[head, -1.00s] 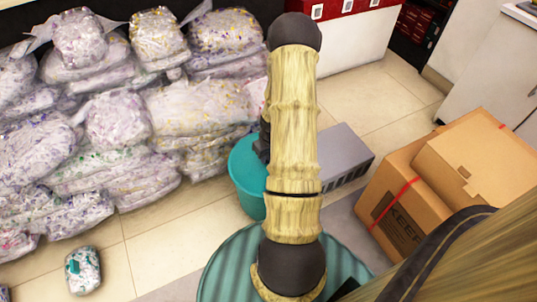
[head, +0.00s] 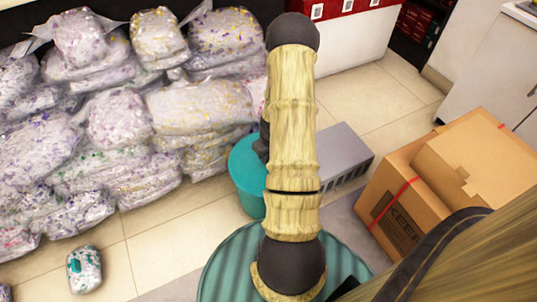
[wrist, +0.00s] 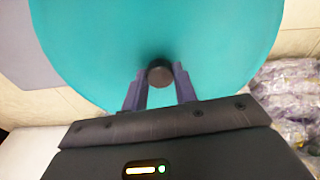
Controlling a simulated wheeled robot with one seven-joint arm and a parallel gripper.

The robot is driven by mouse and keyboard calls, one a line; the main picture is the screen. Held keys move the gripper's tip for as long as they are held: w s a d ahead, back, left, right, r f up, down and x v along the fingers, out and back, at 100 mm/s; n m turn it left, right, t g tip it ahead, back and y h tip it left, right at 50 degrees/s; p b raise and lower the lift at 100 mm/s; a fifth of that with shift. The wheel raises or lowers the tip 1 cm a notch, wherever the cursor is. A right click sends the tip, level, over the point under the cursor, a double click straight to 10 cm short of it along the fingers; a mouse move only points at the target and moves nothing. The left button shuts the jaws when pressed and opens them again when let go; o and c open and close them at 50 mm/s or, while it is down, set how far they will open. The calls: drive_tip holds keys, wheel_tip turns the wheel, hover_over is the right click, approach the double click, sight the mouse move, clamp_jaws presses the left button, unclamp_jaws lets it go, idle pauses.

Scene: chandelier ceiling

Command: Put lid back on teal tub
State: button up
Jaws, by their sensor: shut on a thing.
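The teal tub (head: 248,192) stands on the floor in the head view, partly hidden behind my arm. The flat round teal lid (head: 244,158) shows at its top, and the lid fills much of the wrist view (wrist: 215,50). A dark round knob (wrist: 160,74) sits on the lid. My gripper (wrist: 160,80) is shut on this knob, one finger on each side. In the head view my arm hides most of the gripper. I cannot tell whether the lid rests fully on the rim or is slightly above it.
A grey box (head: 338,160) with slots is right of the tub. Cardboard boxes (head: 410,195) stand farther right. Stacked clear bags (head: 120,120) line the left, and a small bag (head: 84,270) lies on the floor. Tiles (head: 165,230) between are clear.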

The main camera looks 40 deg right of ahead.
drive_tip(key=o, duration=1.6)
drive_tip(key=shift+r, duration=0.15)
drive_tip(key=shift+r+p, duration=3.4)
drive_tip(key=shift+p, duration=0.3)
clamp_jaws()
